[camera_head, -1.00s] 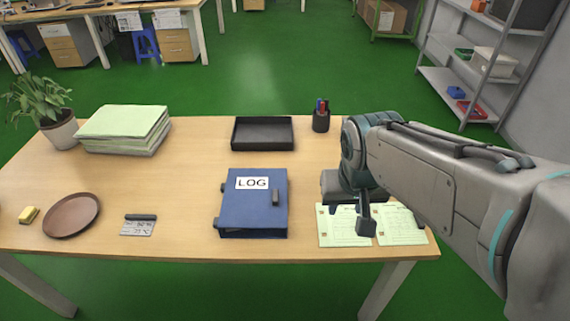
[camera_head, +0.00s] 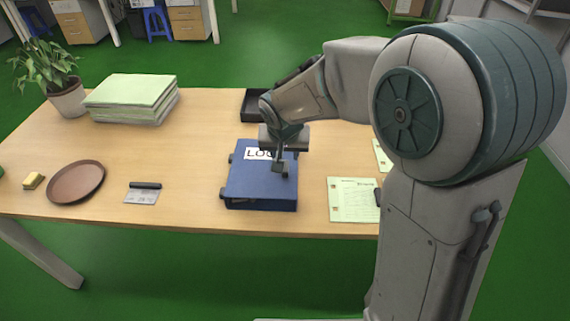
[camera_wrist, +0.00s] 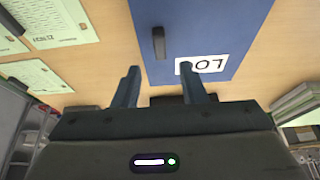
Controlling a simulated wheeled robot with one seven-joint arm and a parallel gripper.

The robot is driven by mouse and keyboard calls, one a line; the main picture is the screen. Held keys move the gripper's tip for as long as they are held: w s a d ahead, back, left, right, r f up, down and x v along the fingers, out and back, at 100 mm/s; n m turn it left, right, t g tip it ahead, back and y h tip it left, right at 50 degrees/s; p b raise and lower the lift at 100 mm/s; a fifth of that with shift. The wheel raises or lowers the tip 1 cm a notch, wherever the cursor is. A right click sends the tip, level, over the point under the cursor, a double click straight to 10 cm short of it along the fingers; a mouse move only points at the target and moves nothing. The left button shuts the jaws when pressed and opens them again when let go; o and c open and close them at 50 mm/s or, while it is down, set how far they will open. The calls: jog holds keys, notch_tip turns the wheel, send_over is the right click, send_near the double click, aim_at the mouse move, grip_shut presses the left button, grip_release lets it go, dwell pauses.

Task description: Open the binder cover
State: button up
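The blue binder (camera_head: 262,190) lies closed on the wooden table. Its white LOG label (camera_head: 250,154) is partly covered by my gripper (camera_head: 281,168). In the wrist view, the blue cover (camera_wrist: 215,30) fills the upper middle, with the label (camera_wrist: 203,66) upside down. A dark upright handle (camera_wrist: 158,42) stands on the cover. My gripper (camera_wrist: 160,72) is open, its two fingers apart with nothing between them. The handle appears beyond the fingertips, roughly in line with the gap. The height of the fingertips above the cover is hard to tell.
Printed papers (camera_head: 352,200) lie right of the binder. A black tray (camera_head: 252,106) stands behind it, partly hidden by my arm.

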aim_at(286, 166)
jog(key=x, duration=0.8)
jog(key=shift+r, duration=0.1)
grip_shut()
